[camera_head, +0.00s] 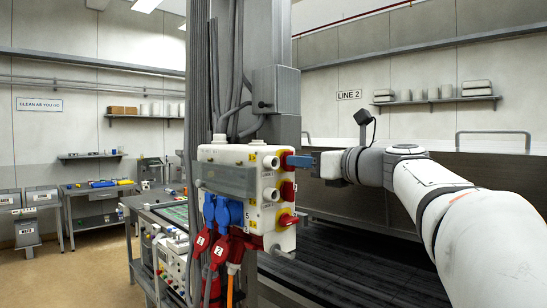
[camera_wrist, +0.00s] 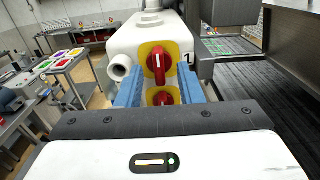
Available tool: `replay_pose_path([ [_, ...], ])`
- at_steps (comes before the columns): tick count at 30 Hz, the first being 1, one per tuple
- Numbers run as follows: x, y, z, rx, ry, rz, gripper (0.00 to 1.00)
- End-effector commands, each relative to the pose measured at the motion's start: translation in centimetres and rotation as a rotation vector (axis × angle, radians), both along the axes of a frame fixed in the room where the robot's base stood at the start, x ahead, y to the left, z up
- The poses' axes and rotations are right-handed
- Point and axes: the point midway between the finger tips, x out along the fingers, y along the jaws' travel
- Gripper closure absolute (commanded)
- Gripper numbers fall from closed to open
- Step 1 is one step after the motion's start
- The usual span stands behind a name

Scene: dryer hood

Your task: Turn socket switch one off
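The white socket box (camera_head: 230,155) hangs on the grey column, with red rotary switches on yellow plates down its right side. The top switch (camera_head: 286,161) is partly covered by my gripper (camera_head: 300,161), which comes in from the right. In the wrist view, a red switch (camera_wrist: 158,65) beside a black mark like "1" has its handle roughly upright in the picture. My gripper's blue fingers (camera_wrist: 160,84) are apart, one on each side of the switches, with nothing held. Contact cannot be told.
Blue sockets (camera_head: 229,212) and red plugs (camera_head: 220,250) with hanging cables are on the box front. A dark conveyor bed (camera_head: 350,270) lies below my arm. A bench (camera_head: 170,215) stands left.

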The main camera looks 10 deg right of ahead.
Motion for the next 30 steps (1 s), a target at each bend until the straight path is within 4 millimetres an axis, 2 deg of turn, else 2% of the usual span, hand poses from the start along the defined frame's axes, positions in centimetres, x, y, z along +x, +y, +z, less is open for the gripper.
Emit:
replay_pose_path([
  [6,1.8,1.4,0.0,0.000,0.001,0.002,0.66],
  [15,2.1,1.6,-0.1,-0.001,0.000,0.001,0.66],
  [27,2.0,1.6,-0.1,-0.001,0.000,0.002,0.98],
  [30,2.1,1.6,-0.1,-0.001,0.000,0.002,1.00],
])
